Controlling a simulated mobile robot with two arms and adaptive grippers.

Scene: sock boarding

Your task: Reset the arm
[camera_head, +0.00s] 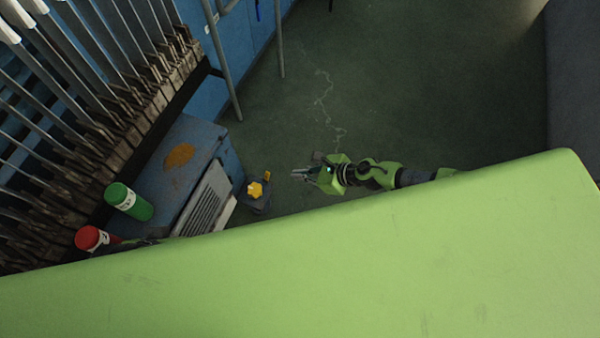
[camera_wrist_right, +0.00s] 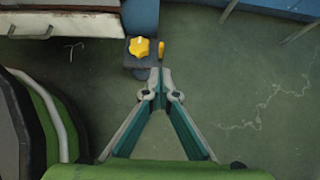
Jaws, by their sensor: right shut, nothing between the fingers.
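My right gripper (camera_head: 299,174) is in the head view, right of the blue machine, with its arm coming in from the right. It hangs over the dark green floor and holds nothing. In the right wrist view its fingertips (camera_wrist_right: 160,75) meet, and it is shut. The fingertips appear just below the yellow knob there, apart from it as far as I can tell. My left gripper does not show clearly in either view.
A yellow knob (camera_head: 255,189) sits on a small dark box beside a blue machine (camera_head: 178,150). A rack of metal boards (camera_head: 110,75) fills the upper left. Open floor (camera_head: 420,90) lies at upper right.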

